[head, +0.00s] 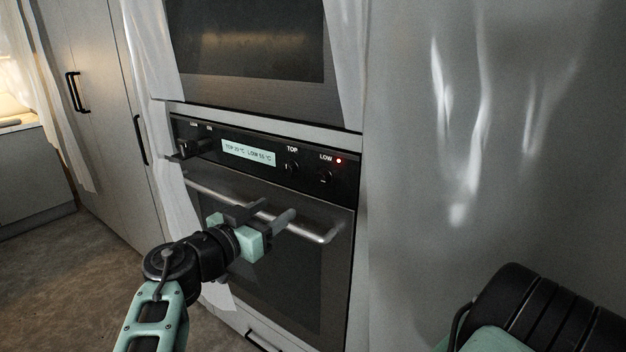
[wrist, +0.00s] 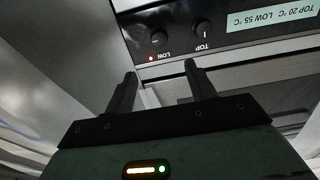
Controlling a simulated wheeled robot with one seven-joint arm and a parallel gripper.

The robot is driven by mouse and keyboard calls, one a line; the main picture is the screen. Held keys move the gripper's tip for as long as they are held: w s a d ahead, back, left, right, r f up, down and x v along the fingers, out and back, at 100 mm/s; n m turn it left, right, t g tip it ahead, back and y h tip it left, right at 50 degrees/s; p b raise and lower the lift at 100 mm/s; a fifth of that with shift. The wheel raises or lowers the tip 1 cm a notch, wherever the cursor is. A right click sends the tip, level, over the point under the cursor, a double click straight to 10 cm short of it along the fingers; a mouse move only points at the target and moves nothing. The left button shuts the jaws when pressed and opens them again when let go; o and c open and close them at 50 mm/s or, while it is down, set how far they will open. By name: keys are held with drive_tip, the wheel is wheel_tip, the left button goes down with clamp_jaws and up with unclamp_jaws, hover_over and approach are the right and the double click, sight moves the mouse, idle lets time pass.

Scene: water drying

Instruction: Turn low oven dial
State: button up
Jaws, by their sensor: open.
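The low oven dial (head: 324,177) is a small black knob under the "LOW" label at the right end of the black control panel. A red light glows beside the label. It also shows in the wrist view (wrist: 158,38), which is upside down. The display (head: 248,153) reads TOP 20 °C and LOW 55 °C. My gripper (head: 270,217) is open and empty, in front of the oven near the handle, below and left of the low dial in the head view. In the wrist view its two fingers (wrist: 159,85) point toward the panel, apart from the dial.
The top dial (head: 292,167) sits just left of the low dial. The oven's metal handle bar (head: 312,232) crosses the door below the panel. Another dark appliance (head: 250,45) is above. A smooth grey wall panel (head: 420,200) stands to the right.

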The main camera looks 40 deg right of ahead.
sight(319, 181)
drive_tip(key=p+x, duration=0.5)
drive_tip(key=x, duration=0.9)
drive_tip(key=shift+d+r, duration=0.1)
drive_tip(key=shift+d, duration=0.15)
drive_tip(key=shift+w+d+f+p, duration=0.2)
drive_tip(key=shift+w+d+p, duration=0.1)
drive_tip(key=shift+d, duration=0.3)
drive_tip(key=c, duration=1)
